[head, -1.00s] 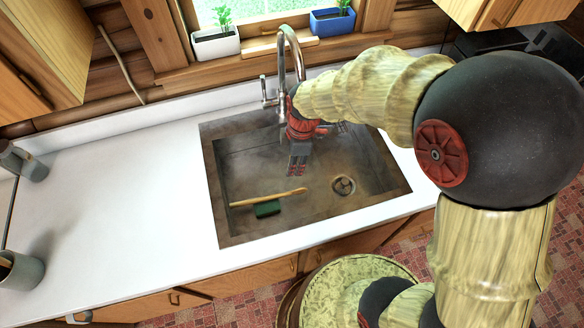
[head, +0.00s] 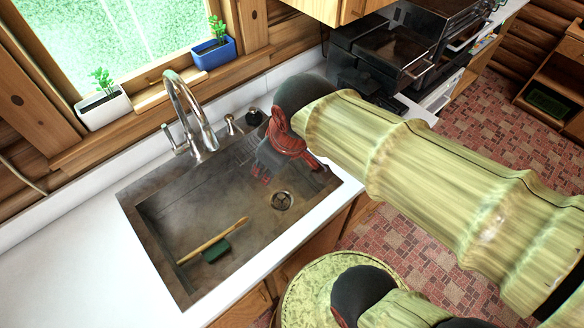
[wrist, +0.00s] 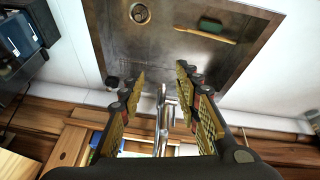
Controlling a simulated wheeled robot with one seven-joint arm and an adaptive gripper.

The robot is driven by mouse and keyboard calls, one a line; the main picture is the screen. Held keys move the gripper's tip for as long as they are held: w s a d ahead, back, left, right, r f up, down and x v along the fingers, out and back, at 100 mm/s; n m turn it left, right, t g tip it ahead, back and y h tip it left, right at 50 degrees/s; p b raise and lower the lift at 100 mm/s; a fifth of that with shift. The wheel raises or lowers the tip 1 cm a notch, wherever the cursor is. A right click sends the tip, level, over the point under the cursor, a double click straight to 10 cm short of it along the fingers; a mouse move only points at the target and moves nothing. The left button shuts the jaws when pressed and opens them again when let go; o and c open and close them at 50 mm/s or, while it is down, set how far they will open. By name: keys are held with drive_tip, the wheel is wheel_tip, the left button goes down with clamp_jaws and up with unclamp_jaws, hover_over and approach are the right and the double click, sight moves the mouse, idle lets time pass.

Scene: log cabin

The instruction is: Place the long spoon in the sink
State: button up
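A long wooden utensil, which looks like the long spoon (head: 215,240), lies on the sink floor beside a green sponge (head: 217,251). Whether it rests on the sponge is hard to tell. In the wrist view the spoon (wrist: 205,35) shows near the top right, apart from my fingers. The sink (head: 150,255) is a brown-grey stained metal basin set in the white counter. My gripper (head: 263,177) hangs over the back right part of the sink, away from the spoon. In the wrist view my gripper (wrist: 161,75) has its fingers wide apart with nothing between them.
A tall curved faucet (head: 195,115) stands behind the sink. A white planter (head: 104,108) and a blue planter (head: 213,52) sit on the window sill. Dark appliances (head: 400,50) stand to the right. The white counter (head: 60,270) left of the sink is clear.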

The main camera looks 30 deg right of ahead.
drive_tip(key=s+m, duration=0.1)
drive_tip(key=s+d+r+m, duration=0.1)
drive_tip(key=s+m, duration=0.1)
drive_tip(key=s+d+r+m+t, duration=0.1)
drive_tip(key=shift+s+d+r, duration=0.15)
drive_tip(key=shift+s+d, duration=0.1)
drive_tip(key=shift+s, duration=0.15)
wheel_tip(320, 180, down, 7)
drive_tip(key=b, duration=0.7)
